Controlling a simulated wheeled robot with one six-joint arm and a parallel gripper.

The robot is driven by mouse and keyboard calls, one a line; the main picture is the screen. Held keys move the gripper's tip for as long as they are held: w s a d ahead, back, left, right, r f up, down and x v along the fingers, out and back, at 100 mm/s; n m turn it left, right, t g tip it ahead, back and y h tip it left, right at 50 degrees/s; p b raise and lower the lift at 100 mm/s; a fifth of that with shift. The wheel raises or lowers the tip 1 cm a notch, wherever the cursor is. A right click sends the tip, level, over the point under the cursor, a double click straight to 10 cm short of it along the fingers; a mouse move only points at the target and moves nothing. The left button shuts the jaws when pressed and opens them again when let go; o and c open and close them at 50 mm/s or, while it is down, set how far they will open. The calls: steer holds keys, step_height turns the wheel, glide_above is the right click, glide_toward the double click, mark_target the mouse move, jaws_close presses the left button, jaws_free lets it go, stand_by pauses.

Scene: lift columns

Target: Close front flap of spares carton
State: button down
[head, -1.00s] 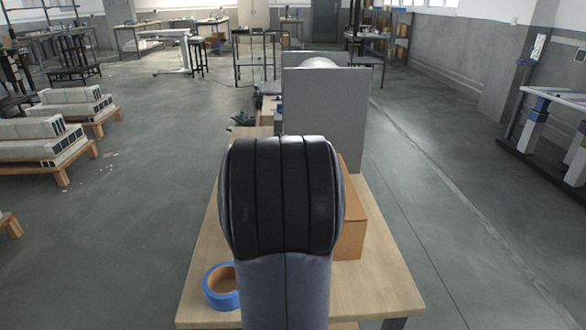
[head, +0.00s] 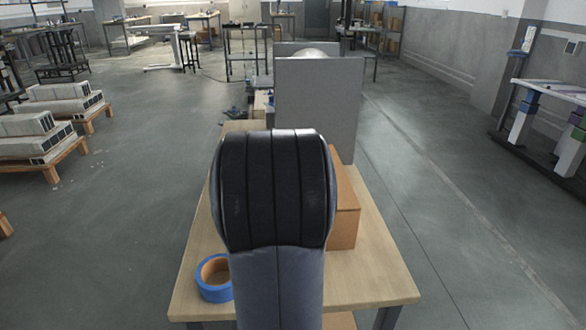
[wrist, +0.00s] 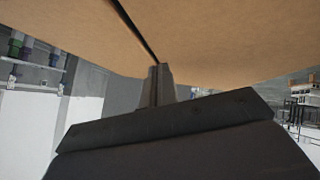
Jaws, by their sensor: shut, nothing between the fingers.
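The spares carton (head: 343,228) is a brown cardboard box on the wooden table, mostly hidden behind my arm in the head view. In the wrist view brown cardboard (wrist: 230,35) fills the top, split by a narrow dark gap that runs down toward my fingers. Which panel is the front flap, I cannot tell. My gripper (wrist: 161,72) is shut and empty, with its fingertips at the cardboard's lower edge by the gap. Whether they touch it is unclear. The head view does not show the gripper.
A roll of blue tape (head: 214,278) lies on the table (head: 375,285) left of the carton. A grey upright panel (head: 318,105) stands behind the carton. Pallets with long boxes (head: 40,135) are on the floor at left, lift columns (head: 525,115) at right. Floor on both sides is open.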

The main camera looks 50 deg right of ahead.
steer(key=shift+s, duration=0.1)
steer(key=shift+r+p, duration=0.95)
steer(key=shift+r, duration=0.2)
step_height(320, 180, up, 4)
steer(key=p, duration=0.3)
steer(key=s+a+r+p, duration=0.1)
steer(key=s+a+r, duration=0.3)
steer(key=a+r, duration=0.1)
steer(key=shift+s+a+r, duration=0.2)
steer(key=shift+s+r, duration=0.1)
steer(key=shift+r, duration=0.2)
steer(key=shift+f, duration=0.1)
steer(key=w+d+f+b, duration=0.1)
steer(key=d+f, duration=0.1)
steer(key=f, duration=0.1)
steer(key=w+d+f+b, duration=0.1)
steer(key=w+f, duration=0.1)
steer(key=f, duration=0.1)
steer(key=w+d+f+b, duration=0.1)
steer(key=d+f, duration=0.1)
steer(key=f, duration=0.1)
steer(key=shift+w+d+f+b, duration=0.15)
steer(key=shift+w+d+b, duration=0.15)
steer(key=shift+w+b, duration=0.1)
steer(key=shift+a+f+b, duration=0.1)
steer(key=shift+f+b, duration=0.75)
steer(key=shift+f, duration=0.35)
